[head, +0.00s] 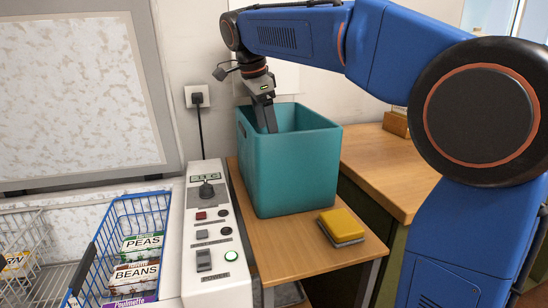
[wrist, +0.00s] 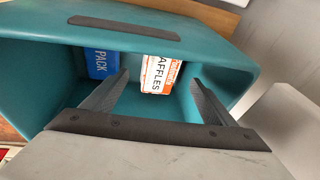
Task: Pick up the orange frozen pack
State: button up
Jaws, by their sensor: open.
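The tub's front wall hides both packs there.
The tub stands on a small wooden table (head: 285,248) with a yellow-and-grey sponge (head: 341,227) in front. A white control panel (head: 213,245) and a blue wire basket (head: 127,215) of frozen goods are left. A wooden counter (head: 385,170) is right. Tub walls surround the gripper.

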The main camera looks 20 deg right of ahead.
jog(key=shift+x, duration=4.3)
jog(key=shift+d, duration=0.15)
jog(key=shift+c, duration=0.2)
jog(key=shift+r, duration=0.1)
jog(key=c, duration=1.3)
jog(key=shift+r, duration=0.1)
